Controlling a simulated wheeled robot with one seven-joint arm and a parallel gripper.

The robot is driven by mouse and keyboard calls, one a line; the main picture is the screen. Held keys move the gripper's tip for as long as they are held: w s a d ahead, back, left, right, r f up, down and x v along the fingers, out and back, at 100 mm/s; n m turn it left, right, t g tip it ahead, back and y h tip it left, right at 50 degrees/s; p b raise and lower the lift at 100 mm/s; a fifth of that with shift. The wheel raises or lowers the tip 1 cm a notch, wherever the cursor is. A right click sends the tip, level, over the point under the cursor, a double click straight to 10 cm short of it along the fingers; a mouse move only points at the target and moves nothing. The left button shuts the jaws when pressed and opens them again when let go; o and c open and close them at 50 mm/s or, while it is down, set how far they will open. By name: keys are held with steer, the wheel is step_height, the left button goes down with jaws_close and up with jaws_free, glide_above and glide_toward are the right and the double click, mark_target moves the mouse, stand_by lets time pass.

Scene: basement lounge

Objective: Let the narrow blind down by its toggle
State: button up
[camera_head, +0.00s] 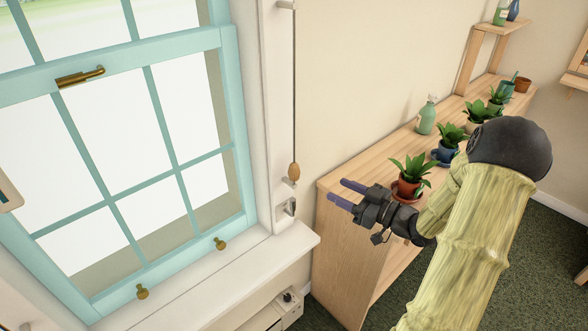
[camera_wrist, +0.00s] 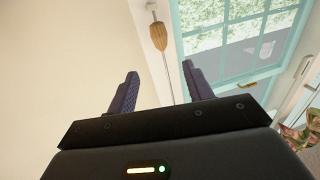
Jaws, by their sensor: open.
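A wooden toggle (camera_head: 294,172) hangs at the end of a thin cord (camera_head: 294,90) beside the right frame of the window. It also shows in the wrist view (camera_wrist: 158,36), hanging beyond my fingertips and roughly between them. My gripper (camera_head: 340,192) is open and empty, to the right of the toggle and a little lower in the head view. It does not touch the toggle. In the wrist view my two dark fingers (camera_wrist: 160,76) stand apart. No lowered blind shows across the window panes (camera_head: 110,140); the top of the window is out of view.
A white sill (camera_head: 215,285) runs below the turquoise window. A small metal cleat (camera_head: 289,208) sits on the trim under the toggle. A wooden shelf unit (camera_head: 345,185) with several potted plants (camera_head: 411,172) and a green bottle (camera_head: 427,115) stands beside my arm.

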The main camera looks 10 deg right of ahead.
mark_target(299, 170)
steer(key=p+x, duration=0.1)
steer(key=x, duration=1.4)
steer(key=shift+w+a, duration=0.25)
steer(key=shift+a, duration=0.1)
steer(key=shift+r, duration=0.1)
jaws_close()
